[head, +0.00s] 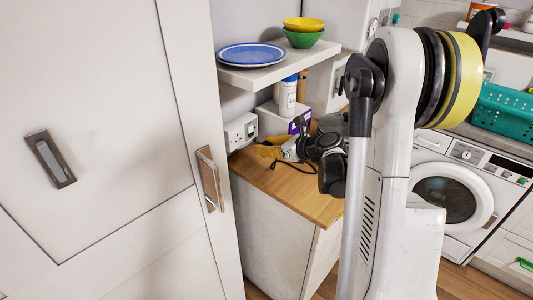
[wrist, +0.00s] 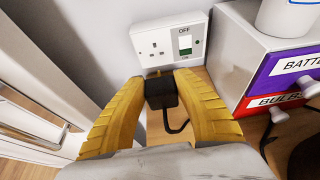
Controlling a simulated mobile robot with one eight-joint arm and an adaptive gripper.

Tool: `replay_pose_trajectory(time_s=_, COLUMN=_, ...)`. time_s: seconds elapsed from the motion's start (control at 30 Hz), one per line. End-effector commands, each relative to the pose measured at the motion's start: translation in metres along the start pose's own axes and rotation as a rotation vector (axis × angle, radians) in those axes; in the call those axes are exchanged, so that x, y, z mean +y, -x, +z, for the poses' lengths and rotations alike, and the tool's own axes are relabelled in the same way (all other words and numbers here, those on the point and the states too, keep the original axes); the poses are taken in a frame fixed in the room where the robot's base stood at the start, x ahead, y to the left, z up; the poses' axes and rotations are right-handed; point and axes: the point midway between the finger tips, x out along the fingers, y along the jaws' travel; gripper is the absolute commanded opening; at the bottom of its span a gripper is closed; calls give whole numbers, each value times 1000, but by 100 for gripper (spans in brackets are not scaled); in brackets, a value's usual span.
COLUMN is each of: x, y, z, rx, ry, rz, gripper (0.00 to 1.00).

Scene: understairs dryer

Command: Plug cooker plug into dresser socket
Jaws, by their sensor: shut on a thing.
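The cooker plug (wrist: 161,92) is black and sits between the two yellow fingers of my gripper (wrist: 160,98), which is shut on it. Its dark cable (wrist: 180,127) curves out to the right below. The white dresser socket (wrist: 167,43) is on the wall just beyond and above the plug in the wrist view. Its socket holes show clear, and its switch side reads OFF with a green part. In the head view the socket (head: 240,131) is left of my gripper (head: 271,150), which is low over the wooden top. The plug is hard to make out there.
A drawer box (wrist: 278,70) labelled BATT and BULBS stands close on the right. The tall cupboard door with its handle (head: 209,179) is close on the left. A shelf (head: 272,72) with plates and bowls overhangs the wooden worktop (head: 300,195).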

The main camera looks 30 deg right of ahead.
Motion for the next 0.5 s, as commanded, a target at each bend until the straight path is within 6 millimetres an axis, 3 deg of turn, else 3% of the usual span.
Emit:
replay_pose_trajectory(time_s=0.2, x=5, y=-29, z=0, rx=-1, ry=1, rz=2, gripper=5)
replay_pose_trajectory(time_s=0.5, x=4, y=-28, z=3, rx=-1, ry=0, rz=-1, gripper=5)
